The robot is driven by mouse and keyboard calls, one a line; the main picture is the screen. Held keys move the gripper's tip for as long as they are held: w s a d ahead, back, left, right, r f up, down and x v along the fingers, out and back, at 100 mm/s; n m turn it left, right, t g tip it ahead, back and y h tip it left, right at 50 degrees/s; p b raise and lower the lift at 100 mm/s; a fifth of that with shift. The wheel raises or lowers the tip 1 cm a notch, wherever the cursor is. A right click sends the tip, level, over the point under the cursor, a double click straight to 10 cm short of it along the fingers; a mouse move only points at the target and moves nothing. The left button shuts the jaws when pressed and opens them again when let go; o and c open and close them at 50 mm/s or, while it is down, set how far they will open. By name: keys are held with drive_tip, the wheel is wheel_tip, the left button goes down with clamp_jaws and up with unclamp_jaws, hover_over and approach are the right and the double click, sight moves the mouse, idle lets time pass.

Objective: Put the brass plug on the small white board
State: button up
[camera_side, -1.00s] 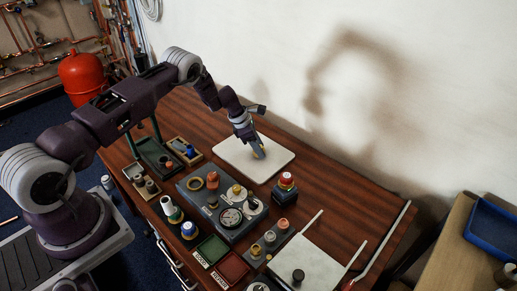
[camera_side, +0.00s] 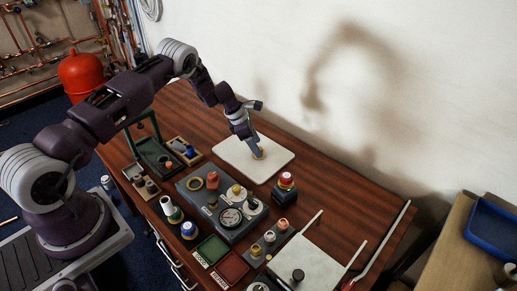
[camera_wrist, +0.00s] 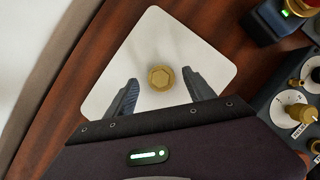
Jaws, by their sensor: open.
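The brass plug (camera_wrist: 161,78) lies on the small white board (camera_wrist: 185,32), near its middle in the wrist view. In the side view the plug (camera_side: 259,154) shows as a small gold spot on the white board (camera_side: 279,160), just by my fingertips. My gripper (camera_wrist: 160,85) is open, with one finger on each side of the plug and a clear gap to both. In the side view my gripper (camera_side: 257,152) is low over the board. Whether the fingertips touch the board I cannot tell.
A grey panel with a gauge (camera_side: 230,217) stands in front of the board. A dark block with a red-topped part (camera_side: 286,182) sits close to the board's right corner. Green (camera_side: 211,250) and red (camera_side: 232,268) trays lie nearer the front edge. Bare wood (camera_side: 335,195) is free at the right.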

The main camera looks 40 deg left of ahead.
drive_tip(key=v, duration=1)
drive_tip(key=s+d+r+m, duration=0.4)
drive_tip(key=d+r, duration=0.1)
drive_tip(key=r, duration=0.3)
drive_tip(key=s+d+r+m, duration=0.3)
drive_tip(key=d+r+m, duration=0.1)
drive_tip(key=r, duration=0.5)
drive_tip(key=s+d+r+m, duration=0.4)
drive_tip(key=d+r+m, duration=0.1)
drive_tip(key=r, duration=0.3)
drive_tip(key=s+d+r+m, duration=0.2)
drive_tip(key=s+r+m, duration=0.1)
drive_tip(key=s, duration=0.3)
drive_tip(key=s+d+r+m, duration=0.2)
drive_tip(key=s+r+m, duration=0.15)
drive_tip(key=s, duration=0.35)
drive_tip(key=s+a+f+m+t+y, duration=0.1)
drive_tip(key=s+f+m+t+y, duration=0.1)
drive_tip(key=s+m, duration=0.6)
drive_tip(key=s+y, duration=0.1)
drive_tip(key=s, duration=0.5)
drive_tip(key=shift+s, duration=0.3)
